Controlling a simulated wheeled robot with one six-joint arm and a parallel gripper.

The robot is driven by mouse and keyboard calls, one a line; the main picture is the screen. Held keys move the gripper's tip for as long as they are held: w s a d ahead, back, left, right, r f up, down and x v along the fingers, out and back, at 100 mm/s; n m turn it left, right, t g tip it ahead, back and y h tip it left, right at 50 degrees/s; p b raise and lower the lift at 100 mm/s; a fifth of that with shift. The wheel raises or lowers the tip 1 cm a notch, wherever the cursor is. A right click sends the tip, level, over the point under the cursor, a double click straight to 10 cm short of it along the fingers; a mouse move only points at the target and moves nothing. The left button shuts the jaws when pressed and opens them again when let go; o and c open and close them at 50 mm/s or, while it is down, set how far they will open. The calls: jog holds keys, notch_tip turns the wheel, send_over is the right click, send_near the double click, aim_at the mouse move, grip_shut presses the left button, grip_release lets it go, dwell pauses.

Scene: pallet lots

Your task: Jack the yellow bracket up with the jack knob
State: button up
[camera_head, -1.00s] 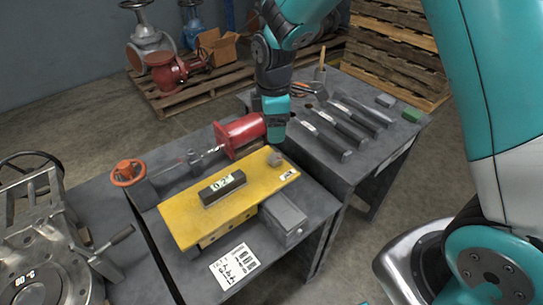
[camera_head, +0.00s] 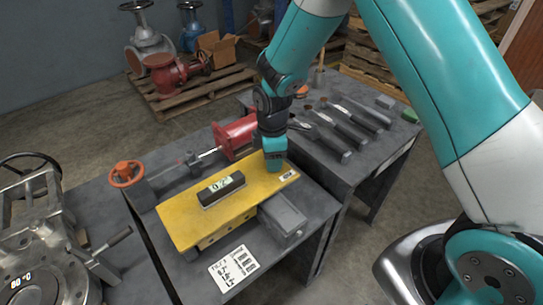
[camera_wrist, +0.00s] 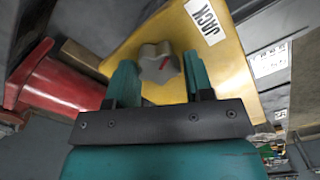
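The yellow bracket (camera_head: 222,212) lies on the grey bench and bears a dark block with a "0.2°" display (camera_head: 221,188). The grey lobed jack knob (camera_wrist: 158,64) sits on the bracket beside a "JACK" label (camera_wrist: 205,18). In the head view my gripper hides the knob. My gripper (camera_head: 274,163) is over the bracket's right end. In the wrist view, its two teal fingers (camera_wrist: 159,72) are open on either side of the knob, with gaps visible. I cannot tell whether they reach down to the knob's full height.
A red cylinder (camera_head: 237,136) with a rod and an orange handwheel (camera_head: 127,173) lie behind the bracket. A grey box (camera_head: 283,215) adjoins its front. Tools lie on the right bench (camera_head: 362,160). A flanged valve (camera_head: 50,265) stands at left.

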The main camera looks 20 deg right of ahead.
jog(key=shift+a, duration=0.1)
jog(key=c, duration=0.5)
jog(key=shift+m, duration=0.3)
jog(key=m+p, duration=0.2)
jog(key=m, duration=0.2)
jog(key=shift+r+m, duration=0.1)
jog(key=shift+m, duration=0.2)
jog(key=m+p, duration=0.1)
jog(key=m, duration=0.3)
jog(key=shift+w+d, duration=0.1)
jog(key=shift+d, duration=0.1)
jog(key=m+p, duration=0.1)
jog(key=m, duration=0.4)
jog(key=shift+d+m, duration=0.15)
jog(key=shift+m, duration=0.25)
jog(key=m, duration=0.2)
jog(key=m+p, duration=0.1)
jog(key=m, duration=0.2)
jog(key=shift+d+f+m, duration=0.15)
jog(key=shift+f+m, duration=0.05)
jog(key=shift+m, duration=0.1)
